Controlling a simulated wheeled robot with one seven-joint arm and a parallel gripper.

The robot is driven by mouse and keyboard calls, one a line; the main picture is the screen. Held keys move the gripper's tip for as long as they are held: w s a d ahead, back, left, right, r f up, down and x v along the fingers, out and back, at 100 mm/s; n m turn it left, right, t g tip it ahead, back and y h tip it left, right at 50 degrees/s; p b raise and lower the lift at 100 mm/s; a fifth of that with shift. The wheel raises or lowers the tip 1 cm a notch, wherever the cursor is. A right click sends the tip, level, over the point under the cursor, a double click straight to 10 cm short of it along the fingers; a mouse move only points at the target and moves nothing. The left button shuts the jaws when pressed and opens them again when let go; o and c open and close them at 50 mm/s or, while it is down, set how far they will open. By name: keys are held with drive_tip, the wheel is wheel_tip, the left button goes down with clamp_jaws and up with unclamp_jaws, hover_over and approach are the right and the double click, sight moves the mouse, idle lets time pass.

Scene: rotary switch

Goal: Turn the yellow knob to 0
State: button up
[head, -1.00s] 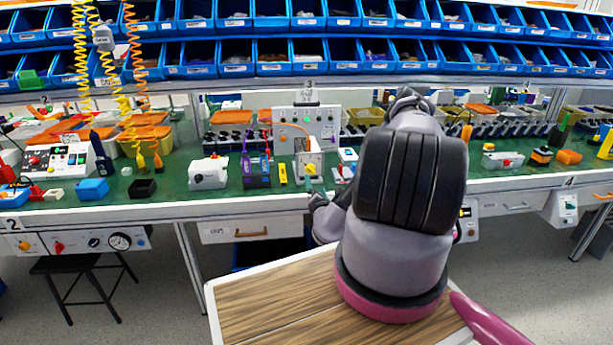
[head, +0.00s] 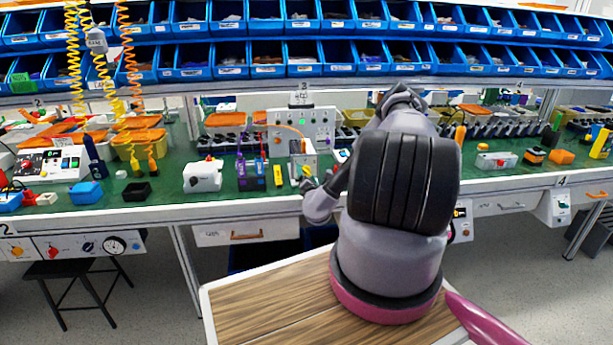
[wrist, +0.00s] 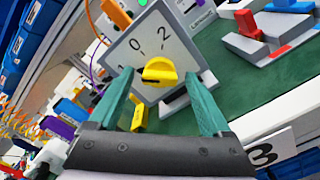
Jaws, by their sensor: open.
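The yellow knob (wrist: 158,72) is on a white dial plate (wrist: 150,45) marked 1, 0 and 2. Its ridge lies roughly left to right in the wrist view, with its left end on the side of the 1. In the head view the knob (head: 307,171) is a small yellow spot on the front of a small white box (head: 311,157). My gripper (wrist: 159,76) is open. Its two green fingers stand left and right of the knob, and a gap shows on each side. In the head view my gripper (head: 306,183) is partly hidden by my arm.
A yellow block (wrist: 139,117) stands close by the left finger. A white device with red and blue parts (wrist: 262,35) lies to the right in the wrist view. Purple-topped boxes (head: 250,176) stand left of the switch box on the green bench (head: 160,207).

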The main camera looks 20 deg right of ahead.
clamp_jaws()
drive_tip(key=shift+m, duration=0.3)
drive_tip(key=m, duration=0.3)
drive_tip(key=shift+m, duration=2.5)
unclamp_jaws()
